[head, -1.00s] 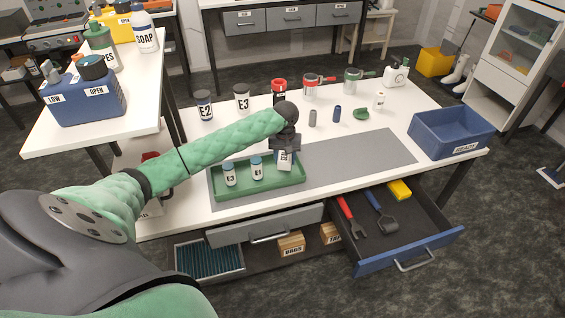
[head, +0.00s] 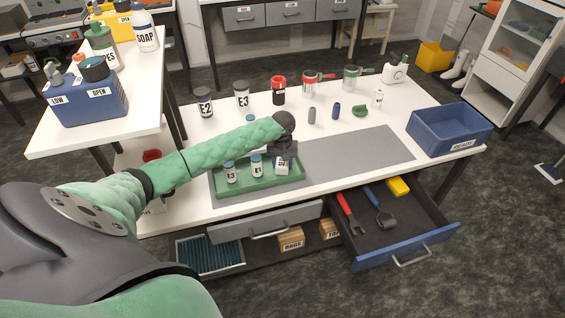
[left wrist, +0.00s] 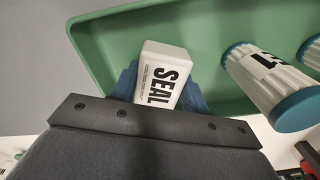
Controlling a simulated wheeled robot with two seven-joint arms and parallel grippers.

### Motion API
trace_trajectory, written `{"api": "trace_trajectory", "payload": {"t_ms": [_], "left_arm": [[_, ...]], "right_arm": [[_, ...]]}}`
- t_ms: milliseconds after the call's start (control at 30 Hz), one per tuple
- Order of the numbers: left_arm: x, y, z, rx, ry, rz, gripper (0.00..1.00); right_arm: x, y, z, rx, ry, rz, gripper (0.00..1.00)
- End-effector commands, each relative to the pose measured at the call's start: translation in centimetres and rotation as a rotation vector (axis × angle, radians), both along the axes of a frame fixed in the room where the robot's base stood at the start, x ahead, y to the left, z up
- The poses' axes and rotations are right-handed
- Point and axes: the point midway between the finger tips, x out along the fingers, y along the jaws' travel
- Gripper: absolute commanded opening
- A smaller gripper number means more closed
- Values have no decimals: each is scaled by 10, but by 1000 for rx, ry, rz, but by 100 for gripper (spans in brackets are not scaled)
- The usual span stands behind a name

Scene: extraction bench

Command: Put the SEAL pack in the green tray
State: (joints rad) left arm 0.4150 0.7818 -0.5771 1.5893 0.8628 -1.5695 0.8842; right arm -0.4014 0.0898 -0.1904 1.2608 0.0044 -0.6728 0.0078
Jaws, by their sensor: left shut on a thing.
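The SEAL pack (left wrist: 162,75) is a small white box with black lettering. In the left wrist view it sits between the blue fingers of my left gripper (left wrist: 160,88), which is shut on it. The green tray (left wrist: 105,35) lies behind and around the pack in that view. In the head view the pack (head: 282,169) is at the right end of the green tray (head: 255,189), under my left gripper (head: 283,160). I cannot tell whether the pack touches the tray floor. My right gripper is not in view.
White vials with blue caps (head: 257,165) stand in the tray, one close beside the pack in the wrist view. A grey mat (head: 350,155) lies to the right, mostly clear. A blue bin (head: 450,128) stands at the right end. A drawer (head: 410,228) hangs open in front.

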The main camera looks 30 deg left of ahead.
Motion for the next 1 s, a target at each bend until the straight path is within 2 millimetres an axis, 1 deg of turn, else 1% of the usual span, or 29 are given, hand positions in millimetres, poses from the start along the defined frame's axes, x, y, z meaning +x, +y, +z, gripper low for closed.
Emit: {"api": "trace_trajectory", "payload": {"t_ms": [33, 100, 133, 467, 567, 700, 1000], "left_arm": [[0, 0, 0, 0, 0, 0, 51], [0, 0, 0, 0, 0, 0, 65], [0, 0, 0, 0, 0, 0, 67], [0, 0, 1, 0, 0, 0, 67], [1, 0, 9, 0, -2, 0, 67], [1, 0, 29, 0, -3, -1, 67], [1, 0, 87, 0, -2, -1, 67]], "right_arm": [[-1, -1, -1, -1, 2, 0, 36], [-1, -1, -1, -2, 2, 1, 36], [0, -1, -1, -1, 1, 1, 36], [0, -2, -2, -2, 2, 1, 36], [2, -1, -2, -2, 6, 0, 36], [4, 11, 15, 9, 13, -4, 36], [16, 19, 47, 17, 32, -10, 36]]}}
